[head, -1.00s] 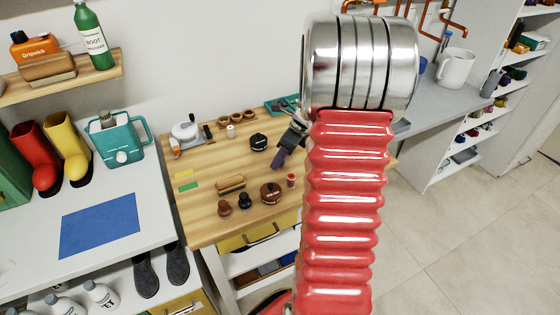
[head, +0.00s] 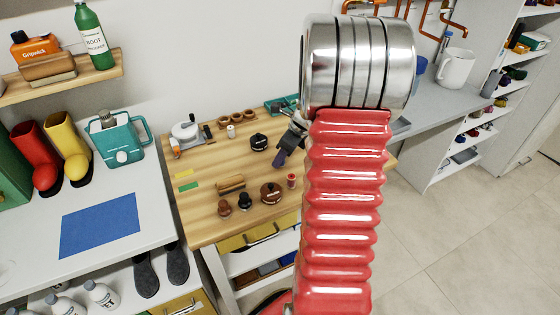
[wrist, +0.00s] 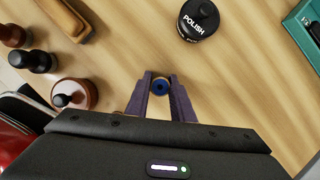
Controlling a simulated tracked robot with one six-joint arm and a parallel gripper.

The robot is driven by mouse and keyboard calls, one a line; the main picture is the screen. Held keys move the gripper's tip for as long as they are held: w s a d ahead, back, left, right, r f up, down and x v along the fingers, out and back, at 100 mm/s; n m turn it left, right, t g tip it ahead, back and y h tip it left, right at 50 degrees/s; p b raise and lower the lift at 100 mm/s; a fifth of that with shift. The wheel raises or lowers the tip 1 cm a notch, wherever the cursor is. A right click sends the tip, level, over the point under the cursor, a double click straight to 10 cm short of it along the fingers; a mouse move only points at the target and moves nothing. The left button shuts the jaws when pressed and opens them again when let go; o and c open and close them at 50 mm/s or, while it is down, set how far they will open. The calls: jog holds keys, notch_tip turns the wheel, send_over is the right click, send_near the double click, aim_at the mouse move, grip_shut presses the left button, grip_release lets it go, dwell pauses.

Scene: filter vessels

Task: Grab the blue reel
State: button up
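The blue reel (wrist: 160,87) shows in the wrist view as a small round end with a blue ring, a dark centre and a tan edge. It sits between the tips of my gripper's two purple fingers (wrist: 160,80), with a finger against each side. My gripper looks shut on it. Whether the reel touches the table is hard to tell. In the head view my gripper (head: 281,158) is small, over the right part of the wooden table (head: 200,222), partly beside my red arm. The reel cannot be made out there.
A black polish tin (wrist: 199,19) lies ahead of the gripper. A round brown tin (wrist: 75,93), dark knobs and a wooden-backed brush (wrist: 66,16) lie to the left. A teal tray (wrist: 305,25) is at the far right. A red reel (head: 291,181) stands near the brown tin.

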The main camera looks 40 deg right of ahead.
grip_shut()
notch_tip(320, 180, up, 10)
dwell(0.6)
dwell(0.5)
